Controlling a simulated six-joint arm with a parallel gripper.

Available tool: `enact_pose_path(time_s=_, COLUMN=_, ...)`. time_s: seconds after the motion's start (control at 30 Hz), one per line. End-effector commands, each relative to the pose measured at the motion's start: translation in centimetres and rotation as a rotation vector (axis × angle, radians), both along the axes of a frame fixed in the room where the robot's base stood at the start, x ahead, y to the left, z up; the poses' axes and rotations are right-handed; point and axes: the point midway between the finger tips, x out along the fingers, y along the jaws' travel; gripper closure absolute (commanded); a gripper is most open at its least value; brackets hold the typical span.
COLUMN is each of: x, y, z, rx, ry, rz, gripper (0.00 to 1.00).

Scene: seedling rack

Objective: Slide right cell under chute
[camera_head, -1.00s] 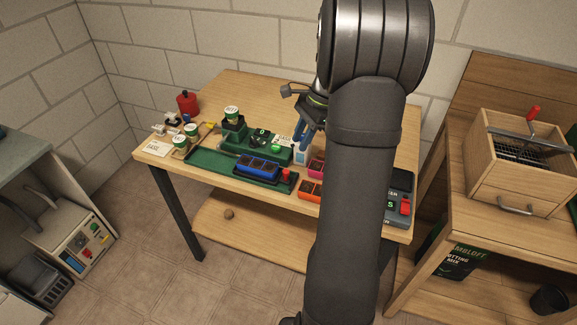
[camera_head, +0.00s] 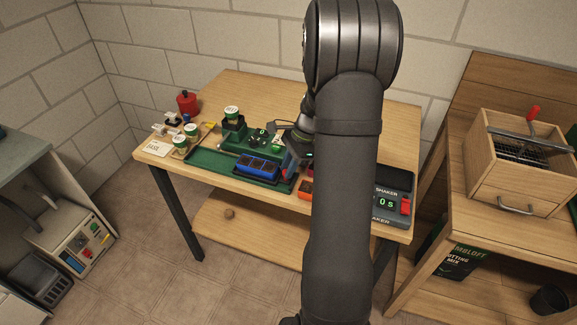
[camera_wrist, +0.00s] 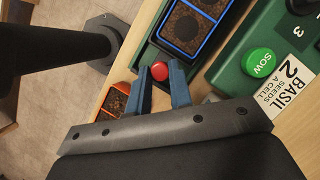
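The blue cell tray (camera_head: 257,167) with soil-filled cells lies on the green track (camera_head: 212,168) in front of the green seeder (camera_head: 243,141). In the wrist view, part of this tray (camera_wrist: 192,25) shows at the top. A red knob (camera_wrist: 160,69) stands at the track's right end. My gripper (camera_wrist: 159,75) has its two blue fingers apart, one on each side of the red knob; contact is not clear. In the head view my arm hides much of the gripper. The seeder's green SOW button (camera_wrist: 258,62) is right of the fingers. The chute cannot be made out.
An orange cell pot (camera_head: 306,188) stands close right of the track, partly behind my arm. A shaker (camera_head: 391,201) with a red switch is at the table's right. Labelled cups (camera_head: 181,142) and a red container (camera_head: 187,102) stand at the left. The table's back is clear.

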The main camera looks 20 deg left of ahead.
Motion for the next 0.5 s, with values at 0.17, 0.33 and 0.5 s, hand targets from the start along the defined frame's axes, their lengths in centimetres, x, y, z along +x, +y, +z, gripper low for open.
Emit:
enact_pose_path(time_s=0.17, x=0.0, y=0.0, z=0.0, rx=0.001, ry=-0.001, rz=0.0, gripper=1.0)
enact_pose_path(time_s=0.33, x=0.0, y=0.3, z=0.0, rx=0.001, ry=-0.001, rz=0.001, gripper=1.0)
enact_pose_path(time_s=0.5, x=0.0, y=1.9, z=0.0, rx=0.001, ry=-0.001, rz=0.003, gripper=1.0)
